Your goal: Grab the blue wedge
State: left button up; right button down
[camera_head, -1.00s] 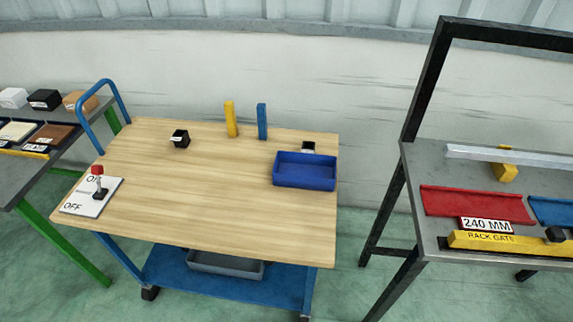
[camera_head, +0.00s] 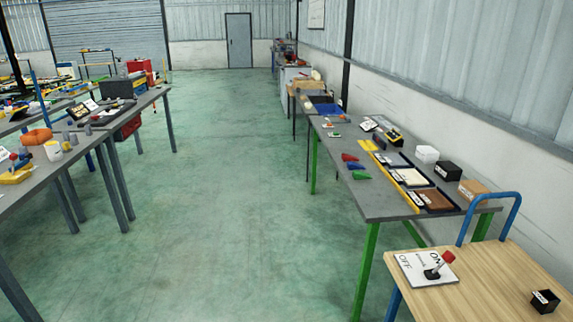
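A small blue wedge (camera_head: 355,165) lies on the grey table with green legs (camera_head: 400,212), near its left long edge. It sits between a red wedge (camera_head: 349,157) and a green wedge (camera_head: 360,176). The wedges are small and far off, so their exact shape is hard to tell. Neither of my grippers is in view.
On that table, trays and a yellow strip (camera_head: 394,182) lie right of the wedges. White (camera_head: 427,154), black (camera_head: 448,171) and brown blocks stand behind. A wooden cart (camera_head: 480,285) with a switch plate is at the lower right. A wide green floor aisle (camera_head: 240,190) is clear.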

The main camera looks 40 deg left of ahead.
aim_at(350, 166)
jog(key=u, duration=1)
jog(key=z, duration=0.3)
jog(key=i+j+z, duration=0.75)
jog(key=i+l, duration=0.05)
jog(key=l, duration=0.05)
